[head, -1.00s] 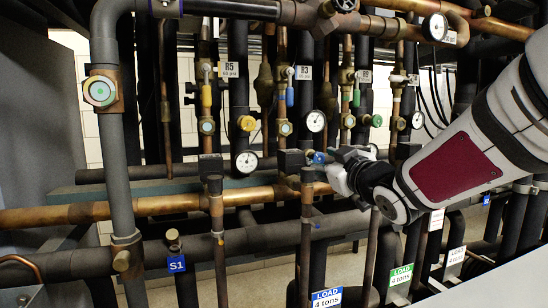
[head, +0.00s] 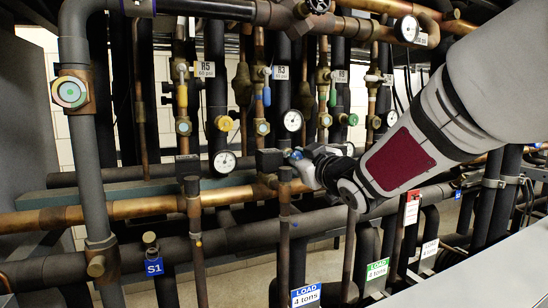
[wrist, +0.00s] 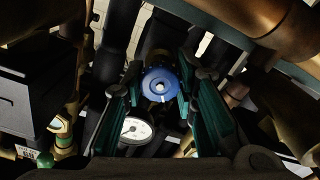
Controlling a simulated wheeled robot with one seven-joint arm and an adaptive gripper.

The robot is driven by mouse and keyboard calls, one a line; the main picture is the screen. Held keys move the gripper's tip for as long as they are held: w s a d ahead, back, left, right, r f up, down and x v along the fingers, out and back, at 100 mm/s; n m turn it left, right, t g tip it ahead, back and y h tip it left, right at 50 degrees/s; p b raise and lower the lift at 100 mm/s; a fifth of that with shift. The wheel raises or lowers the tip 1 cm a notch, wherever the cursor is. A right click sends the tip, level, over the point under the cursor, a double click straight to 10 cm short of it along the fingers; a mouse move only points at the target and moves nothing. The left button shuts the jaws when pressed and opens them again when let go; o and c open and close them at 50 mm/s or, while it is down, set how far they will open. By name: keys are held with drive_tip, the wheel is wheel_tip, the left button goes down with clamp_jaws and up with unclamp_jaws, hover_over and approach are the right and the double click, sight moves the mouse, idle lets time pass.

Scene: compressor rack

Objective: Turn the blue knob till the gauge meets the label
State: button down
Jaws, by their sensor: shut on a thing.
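The blue knob (head: 296,155) sits low among the pipes, largely covered by my gripper in the head view. In the wrist view the blue knob (wrist: 160,84) is face-on between the two green-lined fingers. My gripper (wrist: 161,92) is shut on it, one finger on each side. In the head view my gripper (head: 303,158) reaches it from the right. A round white gauge (head: 292,120) hangs just above the knob, below the R3 label (head: 281,73). A gauge dial (wrist: 135,130) shows below left of the knob in the wrist view. Its needle is too small to read.
Another gauge (head: 224,161) is left of the knob, below the R5 label (head: 206,70). A yellow knob (head: 223,123) and a green knob (head: 352,119) stand nearby. Copper pipes (head: 150,209) and dark pipes crowd the space around my gripper.

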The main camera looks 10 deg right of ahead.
drive_tip(key=shift+m, duration=0.6)
drive_tip(key=c, duration=1.2)
unclamp_jaws()
drive_tip(key=shift+c, duration=0.2)
drive_tip(key=s+d, duration=0.2)
drive_tip(key=s, duration=0.9)
drive_tip(key=shift+s+d, duration=0.2)
drive_tip(key=shift+s, duration=0.2)
